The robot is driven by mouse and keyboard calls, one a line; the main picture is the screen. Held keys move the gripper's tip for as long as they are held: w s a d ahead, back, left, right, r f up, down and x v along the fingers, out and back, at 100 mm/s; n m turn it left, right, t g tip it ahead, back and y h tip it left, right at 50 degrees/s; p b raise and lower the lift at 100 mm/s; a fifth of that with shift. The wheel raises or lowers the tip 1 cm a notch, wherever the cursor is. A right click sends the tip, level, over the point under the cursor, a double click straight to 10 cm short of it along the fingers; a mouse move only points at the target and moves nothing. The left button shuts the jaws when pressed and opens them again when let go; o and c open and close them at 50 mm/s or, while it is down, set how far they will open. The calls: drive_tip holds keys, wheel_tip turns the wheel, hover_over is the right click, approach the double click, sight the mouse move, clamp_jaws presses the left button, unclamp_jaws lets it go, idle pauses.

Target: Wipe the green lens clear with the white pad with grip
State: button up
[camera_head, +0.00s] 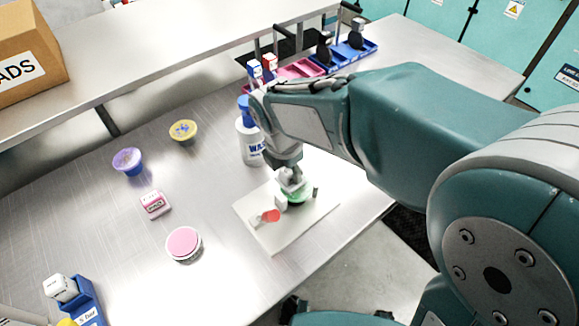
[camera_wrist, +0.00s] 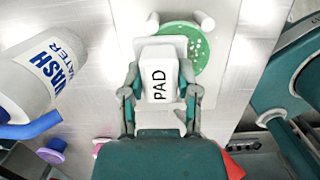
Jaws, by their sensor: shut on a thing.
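My gripper (camera_head: 291,178) is shut on the white pad's grip, marked PAD (camera_wrist: 159,78), with one finger on each side. The pad's flat white base shows beyond the grip in the wrist view. The green lens (camera_wrist: 196,50) has several pale spots on its visible part. The pad overlaps the lens's left part in the wrist view and hides it; I cannot tell whether they touch. In the head view the lens (camera_head: 301,197) shows as a green sliver below my gripper, on a white board (camera_head: 273,238).
A red piece (camera_head: 271,215) is on the board, left of the lens. A WASH WATER bottle (camera_head: 248,147) stands behind it. Pink (camera_head: 183,243), purple (camera_head: 127,160) and yellow (camera_head: 184,130) round tubs and a small pink box (camera_head: 155,204) lie left. Trays (camera_head: 300,68) stand at the back.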

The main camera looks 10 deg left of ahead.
sight(305, 192)
drive_tip(key=shift+s+d+f, duration=0.2)
drive_tip(key=shift+s+d, duration=0.45)
drive_tip(key=shift+d, duration=0.1)
drive_tip(key=shift+s+d+r, duration=0.15)
drive_tip(key=shift+s+d, duration=0.5)
drive_tip(key=shift+d, duration=0.1)
drive_tip(key=shift+w+r, duration=0.1)
drive_tip(key=shift+w+r, duration=0.1)
drive_tip(key=shift+w+a, duration=1.35)
drive_tip(key=shift+a, duration=0.2)
drive_tip(key=shift+r, duration=3.35)
